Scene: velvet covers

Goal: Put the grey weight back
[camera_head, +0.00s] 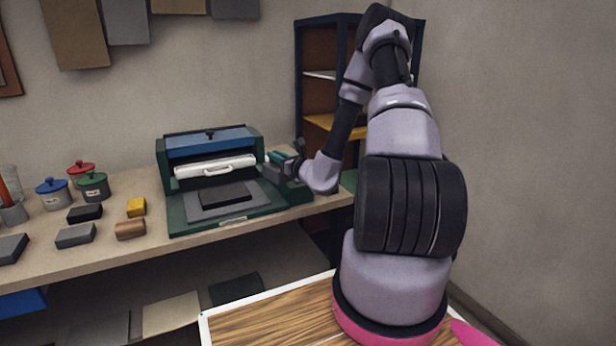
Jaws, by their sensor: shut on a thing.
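My gripper (290,168) is at the right side of the green and blue press (238,215). It is shut on a dark grey block-like thing (283,182), which is partly hidden and hard to make out. I cannot tell for sure whether this is the grey weight, or whether it touches the press. A grey block (75,236) lies on the table at the left, and another dark grey block (12,248) lies at the far left. A dark flat slab (213,194) lies on the grey bed of the press, below its white bar (215,166).
Left of the press are a black block (85,213), a yellow block (136,207), a brown block (130,230) and lidded pots (94,187). A dark shelf unit (318,90) stands behind my arm. A wooden surface with a white rim (265,322) is in front.

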